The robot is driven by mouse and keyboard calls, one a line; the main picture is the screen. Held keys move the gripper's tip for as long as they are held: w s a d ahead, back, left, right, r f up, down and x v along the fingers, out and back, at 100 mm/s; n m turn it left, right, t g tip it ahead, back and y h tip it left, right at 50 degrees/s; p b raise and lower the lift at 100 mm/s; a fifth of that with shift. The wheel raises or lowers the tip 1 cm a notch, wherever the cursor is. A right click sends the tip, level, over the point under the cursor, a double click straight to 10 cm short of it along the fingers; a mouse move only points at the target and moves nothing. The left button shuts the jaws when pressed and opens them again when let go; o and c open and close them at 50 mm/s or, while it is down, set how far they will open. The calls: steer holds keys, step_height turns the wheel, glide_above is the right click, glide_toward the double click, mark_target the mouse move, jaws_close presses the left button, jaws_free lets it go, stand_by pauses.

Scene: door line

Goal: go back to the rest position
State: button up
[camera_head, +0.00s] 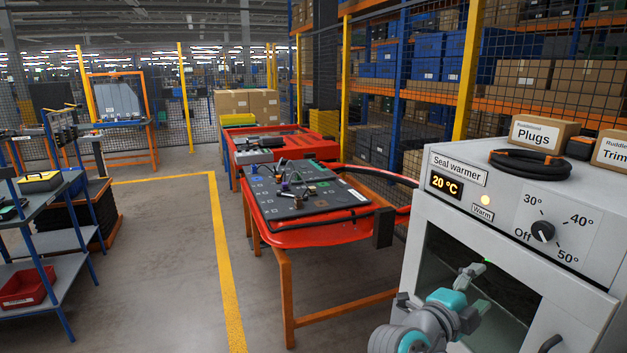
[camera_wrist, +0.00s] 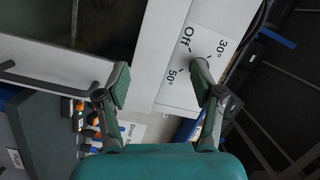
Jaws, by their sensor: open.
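My gripper (camera_head: 474,290) is open and empty in front of the dark glass door of the seal warmer (camera_head: 447,219), at the lower right of the head view. In the wrist view my gripper (camera_wrist: 162,82) has its two fingers spread wide, with nothing between the pads. The warmer's black dial (camera_head: 542,231) is above and to the right of my gripper in the head view, apart from it. In the wrist view the dial's panel (camera_wrist: 205,42) lies beyond the right finger, which hides most of the dial. The display (camera_head: 446,184) reads 20 °C.
A black door handle (camera_wrist: 45,82) juts out at left in the wrist view. A coiled black hose (camera_head: 530,163) and a Plugs box (camera_head: 545,132) sit on the warmer. A red-framed table (camera_head: 318,236) stands to the left.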

steer(key=s+a+f+n+t+y, duration=0.25)
steer(key=f+n, duration=0.25)
steer(key=f, duration=0.3)
steer(key=s+a+f+n+t+y, duration=0.1)
steer(key=s+f+n+y, duration=0.15)
steer(key=f+n, duration=0.4)
steer(key=s+a+f+n+t+y, duration=0.1)
steer(key=s+a+f+n+y, duration=0.2)
steer(key=s+f, duration=0.4)
steer(key=s+a+f+n+y, duration=0.2)
steer(key=s+f+n+y, duration=0.15)
steer(key=s+f, duration=0.25)
steer(key=s+a+f+n+y, duration=0.1)
steer(key=s+a+n, duration=0.1)
steer(key=s, duration=0.5)
steer(key=s+a+f+n+y, duration=0.1)
steer(key=s+a+n+y, duration=0.15)
steer(key=s, duration=0.45)
steer(key=s+r+n, duration=0.1)
steer(key=s+r, duration=0.2)
steer(key=s, duration=0.4)
steer(key=s+r+n, duration=0.1)
steer(key=s+r, duration=0.2)
steer(key=s, duration=0.4)
steer(key=shift+s+a+n, duration=0.2)
steer(key=shift+n, duration=0.15)
